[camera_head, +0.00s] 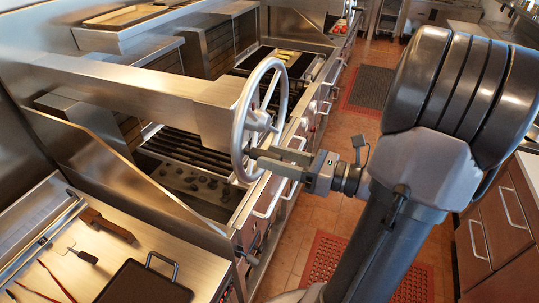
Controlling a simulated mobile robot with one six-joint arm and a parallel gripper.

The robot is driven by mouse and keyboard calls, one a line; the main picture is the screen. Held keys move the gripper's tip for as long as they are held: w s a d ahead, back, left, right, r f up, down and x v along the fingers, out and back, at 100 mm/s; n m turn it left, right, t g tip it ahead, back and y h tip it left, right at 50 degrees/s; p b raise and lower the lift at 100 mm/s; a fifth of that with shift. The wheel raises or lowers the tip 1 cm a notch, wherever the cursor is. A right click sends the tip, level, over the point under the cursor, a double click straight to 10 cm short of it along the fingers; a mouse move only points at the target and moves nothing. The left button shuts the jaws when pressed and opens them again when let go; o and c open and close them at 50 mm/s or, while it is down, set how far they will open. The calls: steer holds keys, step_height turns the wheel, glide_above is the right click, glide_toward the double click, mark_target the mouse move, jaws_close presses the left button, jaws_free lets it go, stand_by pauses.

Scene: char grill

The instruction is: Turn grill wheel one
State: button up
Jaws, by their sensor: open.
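The near grill wheel (237,133) is a silver ring with spokes, standing upright at the end of a steel beam over the grill. A hub with a small knob shows on its right side. My gripper (268,160) reaches in from the right with its two fingers apart. The fingertips are at the lower right part of the wheel, by its rim. I cannot tell whether they touch the rim or sit around it. No object shows held between the fingers.
The char grill grate (185,150) lies below the beam. A steel counter (60,215) at the lower left holds a black pan (143,284) and several utensils. Red perforated mats (325,262) lie on the tiled floor. Drawers (490,225) stand at the right; the aisle between is open.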

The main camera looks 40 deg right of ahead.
steer(key=shift+w+a, duration=0.35)
steer(key=shift+w, duration=0.3)
jaws_close()
stand_by(1.0)
